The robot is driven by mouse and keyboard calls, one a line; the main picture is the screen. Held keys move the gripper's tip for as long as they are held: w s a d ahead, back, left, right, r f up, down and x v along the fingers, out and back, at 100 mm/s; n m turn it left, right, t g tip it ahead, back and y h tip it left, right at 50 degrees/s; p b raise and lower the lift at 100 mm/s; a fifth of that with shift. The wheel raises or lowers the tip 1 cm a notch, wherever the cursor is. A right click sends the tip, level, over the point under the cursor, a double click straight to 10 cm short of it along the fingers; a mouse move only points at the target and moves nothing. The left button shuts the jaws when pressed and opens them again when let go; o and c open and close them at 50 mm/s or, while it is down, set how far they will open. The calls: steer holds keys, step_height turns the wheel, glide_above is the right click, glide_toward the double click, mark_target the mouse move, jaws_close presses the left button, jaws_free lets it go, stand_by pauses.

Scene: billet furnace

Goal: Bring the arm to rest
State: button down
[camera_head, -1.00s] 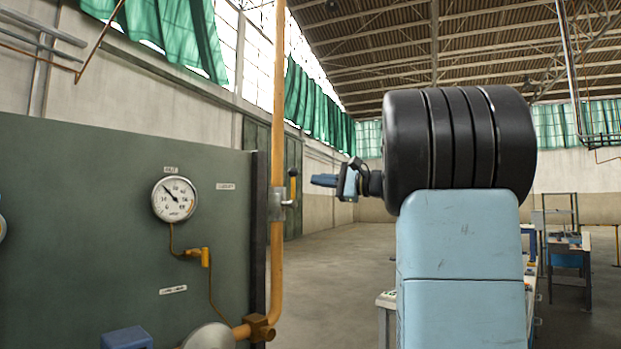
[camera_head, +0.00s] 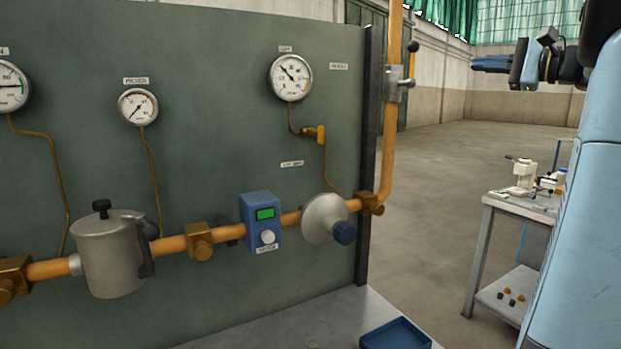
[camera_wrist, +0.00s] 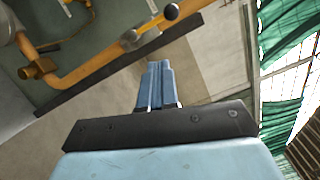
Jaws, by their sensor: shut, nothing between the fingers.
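My gripper (camera_head: 491,64) is at the upper right of the head view, held out level and pointing left, to the right of the orange riser pipe. Its blue fingers lie together with nothing between them. In the wrist view my gripper (camera_wrist: 158,70) shows its two blue fingers side by side, shut and empty, pointing away over the floor. The fingers appear clear of the pipe and its valve. Most of my arm is cut off at the right edge of the head view.
A green panel (camera_head: 200,90) with gauges fills the left. An orange pipe (camera_head: 391,130) with a lever valve (camera_head: 405,75) rises at its edge. A blue tray (camera_head: 396,334) lies on the grey bench (camera_head: 300,325). A small table (camera_head: 515,203) stands right. Open floor (camera_head: 430,190) lies between.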

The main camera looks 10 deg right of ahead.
steer(key=s+a+f+n+g+h, duration=0.2)
steer(key=s+a+f+g, duration=0.1)
steer(key=a+f, duration=0.5)
steer(key=s+a+f+n+g+h, duration=0.1)
steer(key=s+a+f+n+g, duration=0.2)
steer(key=a+f, duration=0.45)
steer(key=s+a+f+n+g+h, duration=0.1)
steer(key=s+a+f+n+h, duration=0.2)
steer(key=s+f, duration=0.5)
steer(key=s+a+f+n+g+h, duration=0.1)
steer(key=s+a+f+n+h, duration=0.2)
steer(key=s+f+n+h, duration=0.2)
steer(key=s+f+h, duration=0.1)
steer(key=s+f, duration=0.2)
steer(key=shift+s+n+g, duration=0.15)
steer(key=shift+n+g, duration=0.15)
